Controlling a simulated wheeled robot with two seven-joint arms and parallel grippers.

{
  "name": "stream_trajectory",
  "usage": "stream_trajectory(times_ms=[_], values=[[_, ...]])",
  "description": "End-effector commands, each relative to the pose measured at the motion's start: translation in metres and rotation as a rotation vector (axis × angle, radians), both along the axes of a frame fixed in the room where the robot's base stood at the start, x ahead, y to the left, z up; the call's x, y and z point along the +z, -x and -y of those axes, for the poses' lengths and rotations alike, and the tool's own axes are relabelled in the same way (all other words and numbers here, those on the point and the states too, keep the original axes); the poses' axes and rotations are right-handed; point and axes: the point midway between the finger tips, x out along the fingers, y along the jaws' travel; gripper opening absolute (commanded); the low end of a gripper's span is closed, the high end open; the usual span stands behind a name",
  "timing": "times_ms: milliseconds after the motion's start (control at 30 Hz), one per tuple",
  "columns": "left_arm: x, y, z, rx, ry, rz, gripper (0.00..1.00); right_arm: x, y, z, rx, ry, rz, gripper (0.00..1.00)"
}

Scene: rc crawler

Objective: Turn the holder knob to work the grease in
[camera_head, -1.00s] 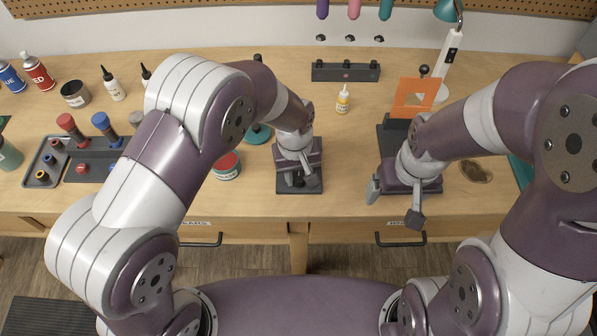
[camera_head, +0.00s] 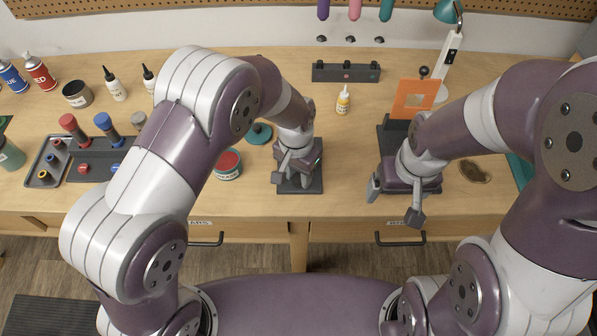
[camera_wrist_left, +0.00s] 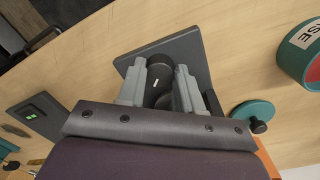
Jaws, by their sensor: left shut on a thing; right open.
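The holder shows in the head view as a dark base plate (camera_head: 312,187) on the bench, mostly under my left gripper (camera_head: 289,172). In the left wrist view, its grey plate (camera_wrist_left: 190,45) lies beyond the fingers. A dark round knob (camera_wrist_left: 158,76) with a white mark sits between the fingers of my left gripper (camera_wrist_left: 164,88), which is shut on it. The head view hides the knob behind the gripper. My right gripper (camera_head: 394,200) is open and empty, over the bench's front edge, before a dark stand with an orange plate (camera_head: 414,97).
A grease tin (camera_head: 228,172) stands left of the holder, with a teal disc (camera_head: 258,134) behind it. A small dropper bottle (camera_head: 343,101) and a dark rack (camera_head: 346,72) stand further back. A tray (camera_head: 45,165) and spray cans are at the left.

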Motion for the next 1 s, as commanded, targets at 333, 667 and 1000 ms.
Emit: stream_trajectory(times_ms=[333, 667, 1000], values=[[0.0015, -0.0023, 0.0017, -0.325, 0.003, 0.007, 0.04, 0.0016, 0.0000, 0.0000, 0.000, 0.000, 0.000, 0.88], [0.0015, -0.0025, 0.0024, -0.637, 0.002, 0.008, 0.04, 0.0030, 0.0001, 0.0000, 0.000, 0.000, 0.000, 0.88], [0.0019, -0.0023, 0.0030, -0.962, 0.001, 0.008, 0.04, 0.0053, 0.0000, 0.0000, 0.000, 0.000, 0.000, 0.88]])
